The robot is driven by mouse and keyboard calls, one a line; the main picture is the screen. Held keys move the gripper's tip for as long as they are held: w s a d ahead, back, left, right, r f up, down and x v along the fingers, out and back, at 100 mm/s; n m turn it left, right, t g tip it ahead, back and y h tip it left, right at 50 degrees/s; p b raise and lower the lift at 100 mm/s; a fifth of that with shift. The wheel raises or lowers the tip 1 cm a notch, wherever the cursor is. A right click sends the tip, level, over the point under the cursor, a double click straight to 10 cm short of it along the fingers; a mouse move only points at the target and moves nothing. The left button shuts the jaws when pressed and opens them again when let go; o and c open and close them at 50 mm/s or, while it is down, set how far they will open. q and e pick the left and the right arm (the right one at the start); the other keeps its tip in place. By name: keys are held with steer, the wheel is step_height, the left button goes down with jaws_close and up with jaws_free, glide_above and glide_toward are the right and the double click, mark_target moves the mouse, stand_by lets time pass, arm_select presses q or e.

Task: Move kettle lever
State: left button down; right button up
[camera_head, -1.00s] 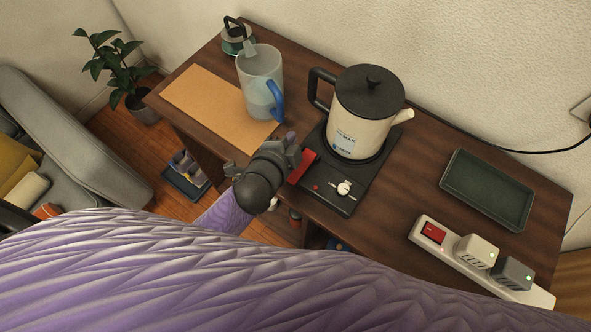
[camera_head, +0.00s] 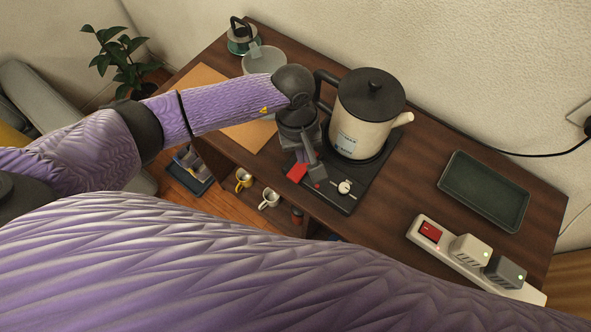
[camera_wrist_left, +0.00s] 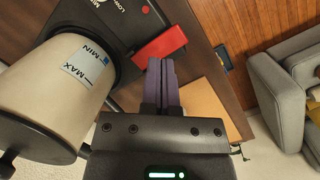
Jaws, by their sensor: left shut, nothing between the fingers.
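The cream kettle (camera_head: 365,125) with a black lid stands upright on its black base (camera_head: 345,203). A red lever (camera_head: 296,172) sticks out at the base's left side, beside a white knob (camera_head: 345,187). My left gripper (camera_head: 316,175) is shut and empty, pointing down close to the lever's right side over the base. In the left wrist view, the closed fingers (camera_wrist_left: 160,62) end right by the red lever (camera_wrist_left: 160,45), and the kettle (camera_wrist_left: 55,85) is at left. I cannot tell whether the fingers touch the lever. My right gripper is not in view.
My left arm crosses over the orange mat (camera_head: 250,138) and partly hides the clear pitcher (camera_head: 265,60). A dark tray (camera_head: 485,190) and a white power strip (camera_head: 475,262) are at right. Mugs (camera_head: 269,198) sit on a lower shelf. The tabletop between kettle and tray is bare.

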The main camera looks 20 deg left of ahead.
mark_target(295, 173)
arm_select(q)
steer(key=shift+w+a+r+m+y, duration=0.1)
steer(key=shift+w+a+m+y, duration=0.15)
steer(key=shift+a, duration=0.25)
steer(key=shift+w+a+m+y, duration=0.1)
steer(key=shift+a+m+y, duration=0.05)
steer(key=shift+a+y, duration=0.3)
steer(key=shift+s+d+f+b, duration=0.1)
steer(key=shift+s+f+b, duration=0.1)
steer(key=shift+f+b, duration=1.25)
steer(key=shift+s+d+f+b, duration=0.15)
steer(key=shift+f+b, duration=0.65)
steer(key=shift+f, duration=1.25)
steer(key=shift+a, duration=0.1)
